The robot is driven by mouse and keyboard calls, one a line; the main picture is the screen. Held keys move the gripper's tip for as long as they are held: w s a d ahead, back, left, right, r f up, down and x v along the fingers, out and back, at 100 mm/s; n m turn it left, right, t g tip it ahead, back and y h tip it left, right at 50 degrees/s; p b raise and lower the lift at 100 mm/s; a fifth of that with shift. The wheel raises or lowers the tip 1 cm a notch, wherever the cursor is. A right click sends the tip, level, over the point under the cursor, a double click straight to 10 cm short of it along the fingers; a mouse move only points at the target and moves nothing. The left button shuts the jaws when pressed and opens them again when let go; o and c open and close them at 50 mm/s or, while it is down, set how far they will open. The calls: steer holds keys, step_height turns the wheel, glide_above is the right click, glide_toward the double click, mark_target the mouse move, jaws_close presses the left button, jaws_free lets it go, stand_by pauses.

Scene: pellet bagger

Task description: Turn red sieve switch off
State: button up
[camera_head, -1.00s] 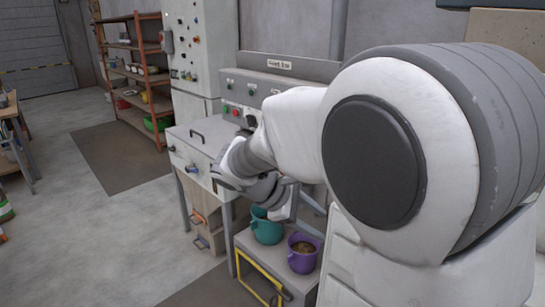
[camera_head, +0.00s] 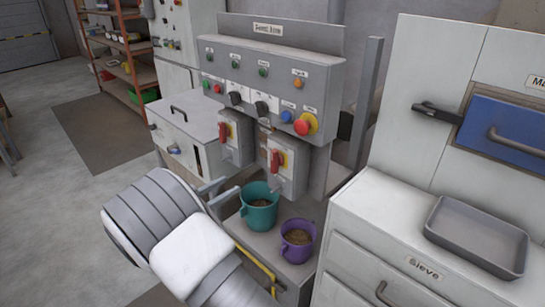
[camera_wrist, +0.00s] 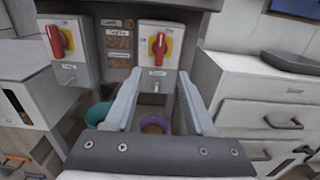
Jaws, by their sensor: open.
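Two red rotary handles on yellow plates sit on grey boxes below the control panel. The left red switch (camera_head: 225,132) also shows in the wrist view (camera_wrist: 55,41), its handle slightly tilted. The right red switch (camera_head: 277,160) shows in the wrist view (camera_wrist: 159,43) with its handle about upright. I cannot read which label says sieve. My gripper (camera_wrist: 160,74) is open and empty, its two fingers pointing toward the right switch box from below and in front. The fingers appear apart from both handles.
A teal bucket (camera_head: 259,210) and a purple bucket (camera_head: 297,241) with pellets stand below the boxes. The panel (camera_head: 250,85) carries several buttons and a red emergency knob (camera_head: 303,127). A white cabinet labelled Sieve (camera_head: 345,262) with a grey tray (camera_head: 478,237) stands at right.

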mark_target(272, 160)
steer(key=x, duration=1.7)
steer(key=shift+d+f+p, duration=0.1)
steer(key=shift+p, duration=0.2)
jaws_close()
